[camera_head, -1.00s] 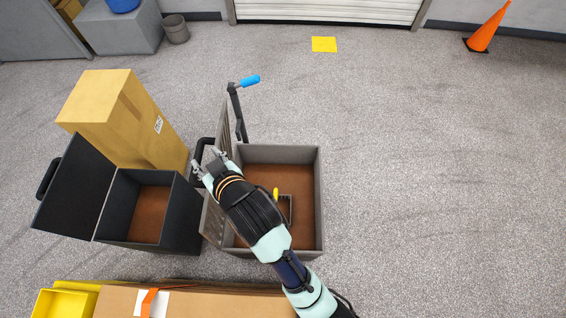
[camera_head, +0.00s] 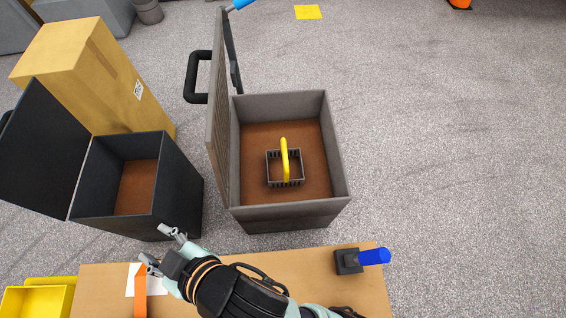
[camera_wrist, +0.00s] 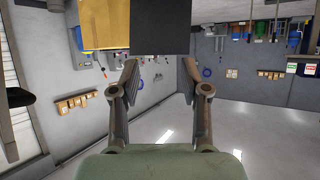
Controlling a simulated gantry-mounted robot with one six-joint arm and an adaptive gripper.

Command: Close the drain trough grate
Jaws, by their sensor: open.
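The drain trough (camera_head: 335,165) is a grey box with a brown floor. Its grate (camera_head: 219,125) stands open, roughly upright, along the left rim. A black loop handle (camera_head: 190,78) sticks out from the grate's left side. A small dark basket (camera_head: 285,182) with a yellow handle (camera_head: 284,150) sits inside the trough. My gripper (camera_head: 154,244) is open and empty, below and left of the trough, near the bench's far edge and clear of the grate. Its two spread fingers also show in the wrist view (camera_wrist: 159,78). The grate is not clearly identifiable there.
A black box (camera_head: 180,185) with its lid raised leftward stands left of the trough. A cardboard box (camera_head: 90,75) is behind it. A wooden bench (camera_head: 330,290) carries a blue-handled part (camera_head: 373,257). A yellow bin (camera_head: 35,300) is lower left. The floor to the right is clear.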

